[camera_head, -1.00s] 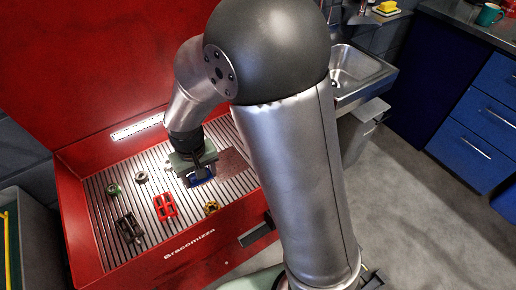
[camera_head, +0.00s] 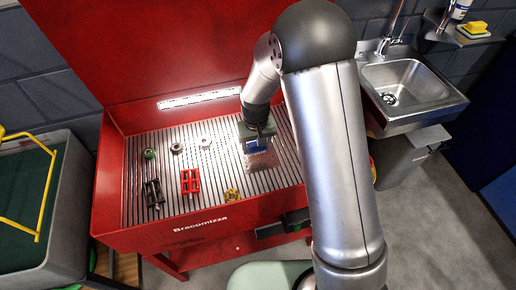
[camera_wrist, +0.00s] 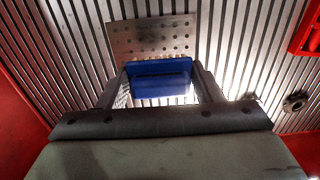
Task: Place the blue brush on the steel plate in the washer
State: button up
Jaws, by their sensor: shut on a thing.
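The blue brush (camera_head: 257,146) is held in my gripper (camera_head: 256,141), above the slatted floor of the red washer (camera_head: 107,185). In the wrist view the blue brush (camera_wrist: 160,78) sits between the two fingers of my gripper (camera_wrist: 161,88), with pale bristles just showing along its far edge. The steel plate (camera_wrist: 155,36), perforated with holes, lies on the slats just beyond the brush. In the head view the plate (camera_head: 263,161) shows partly below the brush. I cannot tell how high the brush is above the plate.
Red pedal (camera_head: 190,182), dark pedal (camera_head: 153,193), a brass-coloured part (camera_head: 232,195) and small round parts (camera_head: 177,148) lie on the slats left of my gripper. The washer's red walls enclose the floor. A steel sink (camera_head: 408,82) stands right, a grey bin (camera_head: 62,225) left.

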aim_at(258, 156)
jog(key=shift+w+d+f, duration=0.2)
jog(key=shift+w+f, duration=0.35)
jog(key=shift+f, duration=0.1)
jog(key=shift+w+d+f+p, duration=0.1)
jog(key=shift+w+f+p, duration=0.1)
jog(key=shift+f, duration=0.7)
jog(key=shift+w+f+p, duration=0.1)
jog(key=shift+f+p, duration=0.1)
jog(key=shift+f, duration=0.7)
jog(key=shift+s, duration=0.1)
jog(key=shift+f, duration=0.2)
jog(key=o, duration=1)
jog(key=shift+c, duration=0.2)
jog(key=shift+r, duration=0.1)
